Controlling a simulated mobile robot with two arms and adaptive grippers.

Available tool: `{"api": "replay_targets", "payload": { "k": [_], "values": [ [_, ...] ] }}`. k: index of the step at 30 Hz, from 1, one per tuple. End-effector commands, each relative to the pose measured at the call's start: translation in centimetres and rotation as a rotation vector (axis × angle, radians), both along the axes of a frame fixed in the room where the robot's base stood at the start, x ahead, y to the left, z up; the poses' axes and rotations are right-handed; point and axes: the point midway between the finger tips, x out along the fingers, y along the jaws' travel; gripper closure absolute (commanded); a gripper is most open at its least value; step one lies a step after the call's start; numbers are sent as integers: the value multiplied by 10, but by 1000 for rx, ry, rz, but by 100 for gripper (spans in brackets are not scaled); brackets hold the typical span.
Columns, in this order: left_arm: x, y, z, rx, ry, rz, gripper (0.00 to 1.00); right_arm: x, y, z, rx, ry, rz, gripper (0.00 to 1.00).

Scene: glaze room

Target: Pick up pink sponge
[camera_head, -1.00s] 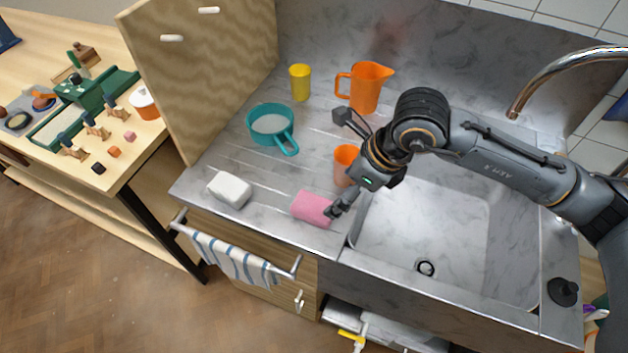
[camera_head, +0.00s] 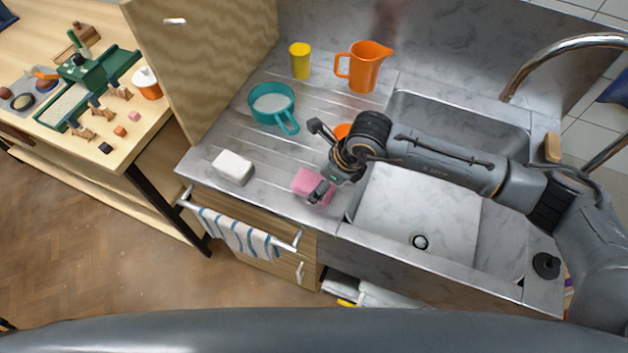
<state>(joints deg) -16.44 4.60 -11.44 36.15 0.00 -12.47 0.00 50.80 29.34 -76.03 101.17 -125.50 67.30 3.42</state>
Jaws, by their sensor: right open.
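A pink sponge (camera_head: 303,183) lies on the draining board near the front edge, just left of the sink. My right gripper (camera_head: 317,160) is open and empty, its two fingers spread apart. One finger is in front of the sponge and hides part of it; the other is further back over the board. I cannot tell whether the near finger touches the sponge. My left gripper is not in view.
A white block (camera_head: 233,167) lies left of the sponge. A teal strainer (camera_head: 272,104), yellow cup (camera_head: 300,61) and orange jug (camera_head: 364,66) stand behind. The sink (camera_head: 425,210) is right.

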Motion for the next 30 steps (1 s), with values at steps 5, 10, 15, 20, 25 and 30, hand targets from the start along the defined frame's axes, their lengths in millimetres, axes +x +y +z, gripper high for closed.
{"api": "replay_targets", "payload": {
  "k": [5, 10, 15, 20, 25, 30],
  "values": [
    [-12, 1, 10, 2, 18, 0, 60, 4, 8, -18, 0, 2, -1, 15],
    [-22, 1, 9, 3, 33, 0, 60, 5, 9, -23, 0, -1, 0, 15],
    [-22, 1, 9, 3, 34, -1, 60, 5, 9, -23, 0, -1, 0, 25],
    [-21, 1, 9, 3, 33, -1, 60, 5, 9, -23, 0, -1, 0, 58],
    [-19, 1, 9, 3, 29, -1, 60, 5, 9, -23, 0, -1, 0, 61],
    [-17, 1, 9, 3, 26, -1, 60, 5, 9, -23, 0, -1, 0, 61]
  ]
}}
